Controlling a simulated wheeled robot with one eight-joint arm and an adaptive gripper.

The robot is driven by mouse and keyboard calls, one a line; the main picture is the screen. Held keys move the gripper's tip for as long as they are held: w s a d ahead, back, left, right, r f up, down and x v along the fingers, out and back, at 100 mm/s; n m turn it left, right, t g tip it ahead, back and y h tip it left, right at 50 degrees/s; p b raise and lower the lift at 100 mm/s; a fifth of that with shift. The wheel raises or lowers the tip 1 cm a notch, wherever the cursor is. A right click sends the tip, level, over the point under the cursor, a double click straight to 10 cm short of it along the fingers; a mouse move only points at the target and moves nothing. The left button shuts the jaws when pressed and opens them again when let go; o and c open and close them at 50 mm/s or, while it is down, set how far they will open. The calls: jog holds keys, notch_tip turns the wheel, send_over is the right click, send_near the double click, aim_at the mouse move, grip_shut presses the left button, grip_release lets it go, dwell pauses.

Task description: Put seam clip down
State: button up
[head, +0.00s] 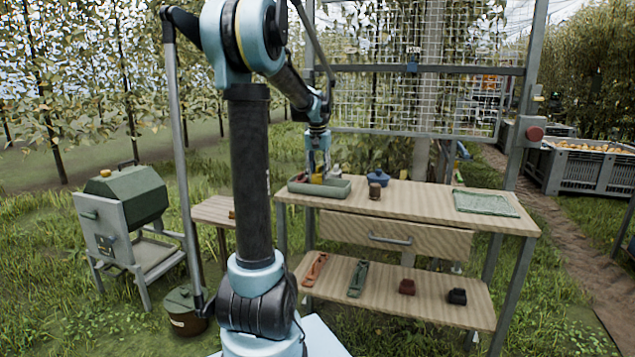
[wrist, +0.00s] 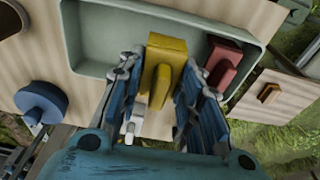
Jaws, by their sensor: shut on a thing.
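The yellow clip (wrist: 167,58), which looks like the seam clip, stands between the fingers of my gripper (wrist: 161,72) in the wrist view. My gripper is shut on it. Both are over the grey-green tray (wrist: 98,38), low and close to its floor; I cannot tell whether the clip touches the tray. In the head view my gripper (head: 317,170) points down at the tray (head: 322,190) on the left of the workbench, with a bit of yellow showing. A red clip (wrist: 224,62) lies in the tray, right of my gripper.
A green mat (head: 486,203) lies on the bench's right. The bench top (head: 425,200) between is clear. A wire mesh panel (head: 415,80) rises behind.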

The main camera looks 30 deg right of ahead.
aim_at(319, 179)
jog(key=shift+f, duration=1.75)
jog(key=o, duration=1)
